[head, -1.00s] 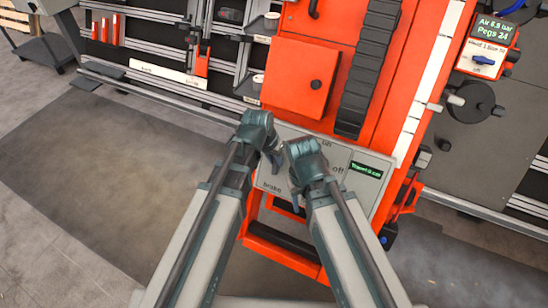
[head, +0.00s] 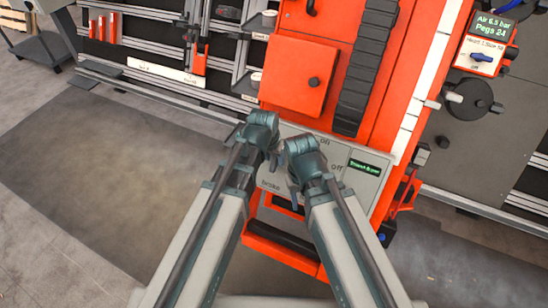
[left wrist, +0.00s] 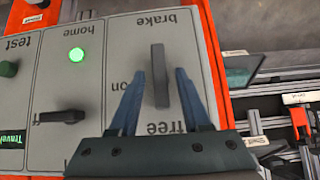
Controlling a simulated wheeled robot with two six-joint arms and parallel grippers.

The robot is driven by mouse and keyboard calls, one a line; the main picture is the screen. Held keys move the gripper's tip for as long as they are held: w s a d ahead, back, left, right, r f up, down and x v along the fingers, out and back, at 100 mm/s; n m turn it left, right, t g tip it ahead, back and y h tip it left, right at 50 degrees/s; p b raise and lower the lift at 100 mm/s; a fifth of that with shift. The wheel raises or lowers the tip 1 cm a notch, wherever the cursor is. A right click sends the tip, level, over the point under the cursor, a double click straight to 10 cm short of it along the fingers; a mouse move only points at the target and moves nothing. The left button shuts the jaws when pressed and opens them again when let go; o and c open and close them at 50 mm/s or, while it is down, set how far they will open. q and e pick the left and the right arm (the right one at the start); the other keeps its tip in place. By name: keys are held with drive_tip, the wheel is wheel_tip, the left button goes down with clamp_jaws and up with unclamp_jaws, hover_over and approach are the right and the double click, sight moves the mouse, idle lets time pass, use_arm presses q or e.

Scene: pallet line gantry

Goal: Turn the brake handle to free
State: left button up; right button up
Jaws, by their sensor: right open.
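The brake handle (left wrist: 160,76) is a dark grey bar on a light grey panel (left wrist: 109,66). In the left wrist view the lettering is upside down, with "brake" above the bar and "free" below it. The bar stands upright in that view, along the line between the words. My left gripper (left wrist: 160,72) is open, with one blue finger on each side of the bar and gaps showing. In the head view my left gripper (head: 274,163) is over the panel, and the bar is hidden there. My right gripper (head: 296,194) is open beside it, lower and to the right.
An orange box (head: 296,76) with a black knob juts out above. An orange frame bar (head: 282,248) runs below. Open floor (head: 110,165) lies left.

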use_arm(q)
drive_tip(key=shift+r, duration=0.2)
drive_tip(key=p+v, duration=1.3)
drive_tip(key=shift+r, duration=0.25)
drive_tip(key=shift+s, duration=0.1)
drive_tip(key=s+a+r+g+y+p, duration=0.1)
drive_tip(key=s+g+y+p, duration=0.1)
drive_tip(key=s, duration=0.8)
drive_tip(key=shift+s+a+r+n+g+y+p, duration=0.3)
drive_tip(key=shift+s+n+g, duration=0.1)
drive_tip(key=shift+g, duration=0.4)
drive_tip(key=shift+w, duration=0.1)
